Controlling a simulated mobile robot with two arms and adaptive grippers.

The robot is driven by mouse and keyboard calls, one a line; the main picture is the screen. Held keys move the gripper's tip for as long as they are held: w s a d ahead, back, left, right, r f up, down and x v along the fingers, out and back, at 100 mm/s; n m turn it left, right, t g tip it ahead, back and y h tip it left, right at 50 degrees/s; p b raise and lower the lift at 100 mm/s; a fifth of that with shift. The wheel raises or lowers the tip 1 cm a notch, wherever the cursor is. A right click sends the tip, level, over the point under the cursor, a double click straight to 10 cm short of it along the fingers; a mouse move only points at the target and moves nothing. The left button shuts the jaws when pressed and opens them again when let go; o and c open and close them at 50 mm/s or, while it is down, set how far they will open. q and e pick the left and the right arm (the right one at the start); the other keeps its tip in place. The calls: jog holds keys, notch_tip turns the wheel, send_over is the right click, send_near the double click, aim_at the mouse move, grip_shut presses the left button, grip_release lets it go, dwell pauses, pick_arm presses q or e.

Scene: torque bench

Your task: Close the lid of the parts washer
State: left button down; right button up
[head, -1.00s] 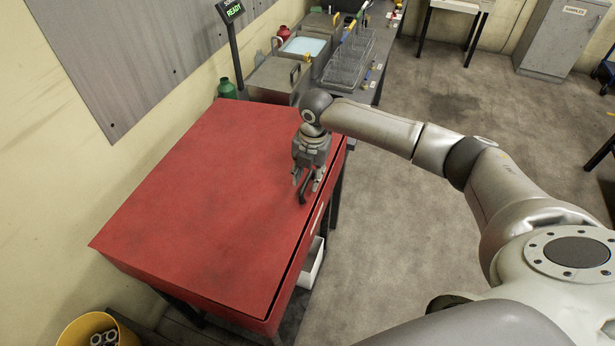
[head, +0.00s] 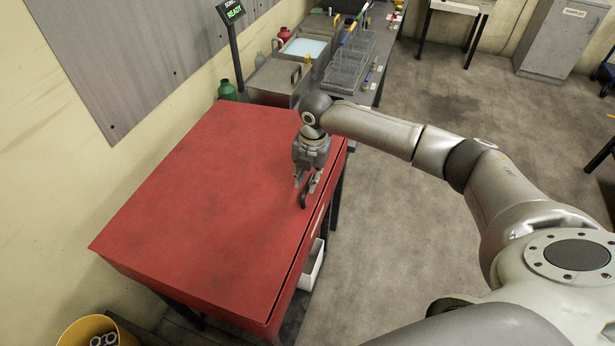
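The parts washer is a red box on dark legs, and its flat red lid (head: 200,195) fills the left middle of the head view. The lid lies down over the box, with a thin dark line along its right front edge. My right gripper (head: 304,200) points down at the lid near its right edge. Its two fingers look slightly apart with nothing between them. I cannot tell whether the fingertips touch the lid. My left gripper is not in view.
A bench with metal tanks (head: 275,82) and wire baskets (head: 350,62) stands behind the washer. A yellow bin (head: 75,335) with metal parts is at the lower left. A white container (head: 313,268) sits under the washer's right side. The floor to the right is open.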

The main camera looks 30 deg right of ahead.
jog(key=shift+o, duration=0.6)
jog(key=shift+r, duration=0.2)
notch_tip(320, 180, up, 12)
jog(key=shift+s+d+f, duration=0.25)
jog(key=shift+s+d, duration=0.15)
jog(key=shift+w, duration=0.1)
